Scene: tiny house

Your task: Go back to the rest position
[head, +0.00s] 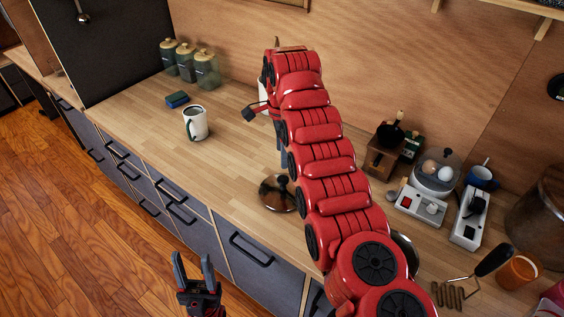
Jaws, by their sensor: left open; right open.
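My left gripper (195,280) is at the bottom of the head view, in front of the drawers. Its two fingers point up and stand apart, with nothing between them. My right arm is a long red segmented arm that reaches from the bottom right across the counter toward the back wall. My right gripper (262,112) is at its far end, over the counter, largely hidden behind the arm. It is open. A white object (263,93) shows beside it, mostly hidden; I cannot tell whether they touch.
The wooden counter (235,165) holds a white mug (195,123), a blue sponge (177,99), several jars (187,62), a round metal lid (277,193), an egg cooker (436,172), a wooden grinder (384,150), a blue cup (482,179) and an orange cup (517,271). Drawers (190,215) line its front.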

